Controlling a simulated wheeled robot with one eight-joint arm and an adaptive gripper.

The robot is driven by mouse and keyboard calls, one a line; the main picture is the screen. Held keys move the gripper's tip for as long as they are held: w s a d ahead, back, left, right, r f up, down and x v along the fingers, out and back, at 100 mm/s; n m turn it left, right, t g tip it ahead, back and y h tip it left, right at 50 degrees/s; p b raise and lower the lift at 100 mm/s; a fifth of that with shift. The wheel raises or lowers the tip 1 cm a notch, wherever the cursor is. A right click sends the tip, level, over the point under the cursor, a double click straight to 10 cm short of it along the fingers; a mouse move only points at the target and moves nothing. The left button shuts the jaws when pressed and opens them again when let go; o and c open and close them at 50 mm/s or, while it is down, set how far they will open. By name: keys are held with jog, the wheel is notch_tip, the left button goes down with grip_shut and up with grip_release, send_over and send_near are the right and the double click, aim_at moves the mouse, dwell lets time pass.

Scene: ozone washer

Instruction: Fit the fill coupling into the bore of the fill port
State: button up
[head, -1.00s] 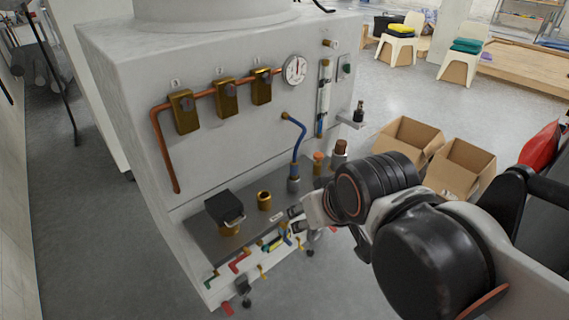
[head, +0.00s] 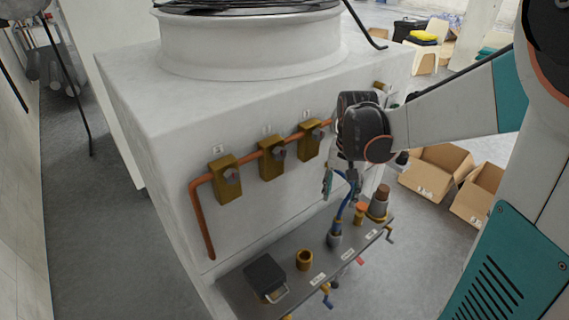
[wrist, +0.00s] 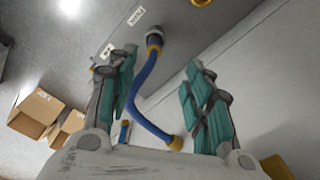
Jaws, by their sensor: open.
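The blue hose (head: 345,208) hangs from a brass wall fitting (wrist: 175,143) down to the fill coupling (head: 335,238). The coupling stands on the dark shelf and has a grey lower part; in the wrist view it shows near the top (wrist: 154,40). What I take as the fill port (head: 304,260) is an open brass ring with a dark bore, left of the coupling; its edge shows in the wrist view (wrist: 202,2). My gripper (head: 341,182) is above the coupling, in front of the wall. Its teal fingers (wrist: 163,95) are open, with the hose showing between them. I see nothing held.
A black box with a metal handle (head: 265,278) stands on the shelf (head: 238,295), left of the ring. An orange-topped fitting (head: 361,214) and a larger brown-topped fitting (head: 379,202) stand to the right. Brass valves (head: 271,158) and a copper pipe (head: 203,225) line the wall.

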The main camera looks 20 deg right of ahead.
aim_at(338, 218)
jog(key=shift+m, duration=0.4)
jog(key=f+b, duration=0.1)
jog(key=f, duration=0.2)
jog(key=d+f, duration=0.1)
jog(key=f, duration=0.2)
jog(key=w+d+f+b, duration=0.1)
jog(key=f, duration=0.2)
jog(key=shift+b, duration=0.3)
jog(key=f+b, duration=0.1)
jog(key=f, duration=0.1)
jog(key=f+b, duration=0.1)
jog(key=f, duration=0.2)
jog(key=shift+w+a, duration=0.1)
jog(key=shift+w, duration=0.1)
grip_shut()
